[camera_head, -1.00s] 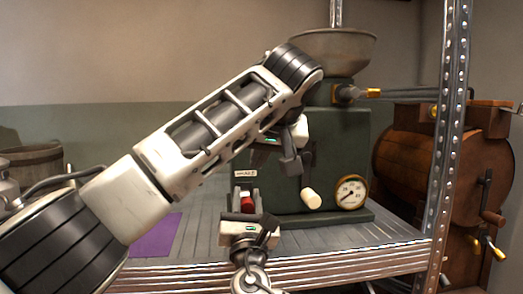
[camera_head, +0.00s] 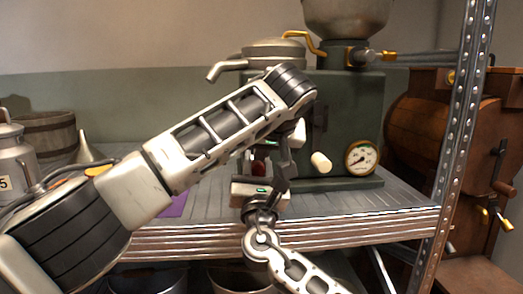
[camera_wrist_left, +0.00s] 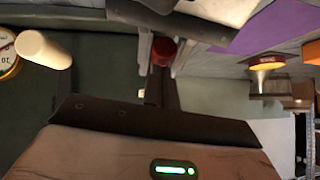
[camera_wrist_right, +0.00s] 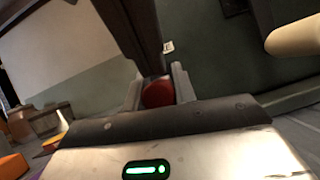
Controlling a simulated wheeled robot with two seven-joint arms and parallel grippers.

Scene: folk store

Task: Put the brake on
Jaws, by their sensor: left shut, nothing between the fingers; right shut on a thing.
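A round red knob (camera_head: 258,167) sits low in front of the dark green machine (camera_head: 345,110). It also shows in the left wrist view (camera_wrist_left: 163,50). My right gripper (camera_wrist_right: 158,92) comes up from below, its pale fingers shut around the red knob. My left gripper (camera_head: 280,172) hangs dark and shut, with nothing held, close beside the right gripper. Its forearm hides part of the machine's front. A cream handle (camera_head: 321,162) sticks out of the machine to the right of both grippers. Whatever the knob is mounted on is mostly hidden.
A dial gauge (camera_head: 361,158) is on the machine, and a metal hopper (camera_head: 345,15) is above it. A steel shelf post (camera_head: 465,130) stands to the right, before a wooden barrel-like machine (camera_head: 430,115). A purple cloth (camera_head: 172,207), funnel (camera_head: 85,150) and milk can (camera_head: 12,150) are left.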

